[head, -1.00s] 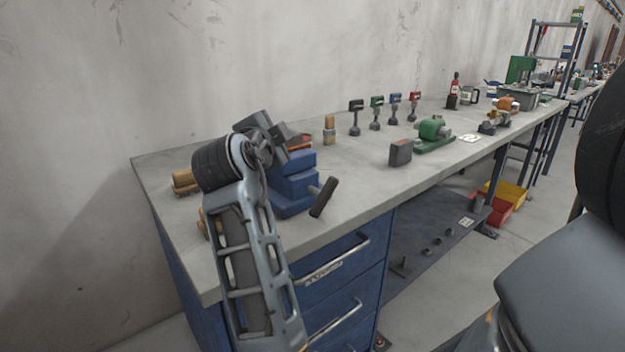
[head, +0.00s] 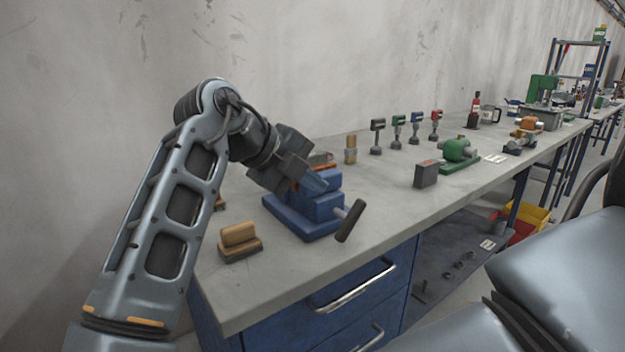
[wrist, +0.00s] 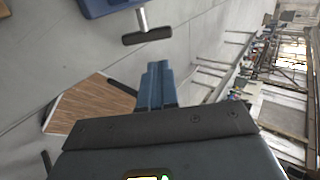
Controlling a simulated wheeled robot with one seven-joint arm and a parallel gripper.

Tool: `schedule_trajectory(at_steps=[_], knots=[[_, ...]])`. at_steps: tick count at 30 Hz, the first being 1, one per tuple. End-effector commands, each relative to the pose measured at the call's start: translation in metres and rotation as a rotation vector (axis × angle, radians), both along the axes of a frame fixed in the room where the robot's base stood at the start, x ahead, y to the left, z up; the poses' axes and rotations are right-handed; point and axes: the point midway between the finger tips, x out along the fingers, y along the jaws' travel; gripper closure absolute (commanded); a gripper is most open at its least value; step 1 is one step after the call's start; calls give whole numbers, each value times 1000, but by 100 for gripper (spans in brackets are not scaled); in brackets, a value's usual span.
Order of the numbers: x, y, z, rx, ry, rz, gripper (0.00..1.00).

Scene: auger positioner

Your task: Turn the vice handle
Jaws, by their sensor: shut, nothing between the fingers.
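The blue vice (head: 308,212) sits on the near end of the workbench, partly covered by my gripper in the head view. Its handle, a dark bar (head: 351,221) on a short metal rod, sticks out to the right, tilted, over the bench's front side. In the wrist view the vice (wrist: 104,5) is cut off at the top, and the handle (wrist: 147,37) lies just beyond my fingertips. My gripper (head: 316,181) is shut and empty, in front of the vice's upper part in the head view and apart from the handle. Its closed fingers also show in the wrist view (wrist: 157,85).
A wooden brush-like block (head: 240,242) lies left of the vice. A brass cylinder (head: 350,150) stands behind it. A dark grey box (head: 426,174) and a green machine (head: 459,153) stand farther right. Bare bench top (head: 385,190) lies between the handle and box.

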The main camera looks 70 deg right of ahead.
Motion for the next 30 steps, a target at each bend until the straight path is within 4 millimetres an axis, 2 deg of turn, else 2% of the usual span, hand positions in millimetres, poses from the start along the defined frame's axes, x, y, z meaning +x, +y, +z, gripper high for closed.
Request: schedule_trajectory(at_steps=[9,15,21,30], knots=[[-26,-42,-39,-1,3,-1,100],[-37,-61,-59,0,2,1,100],[-42,-70,-68,0,1,2,100],[-43,-71,-70,-1,1,3,100]])
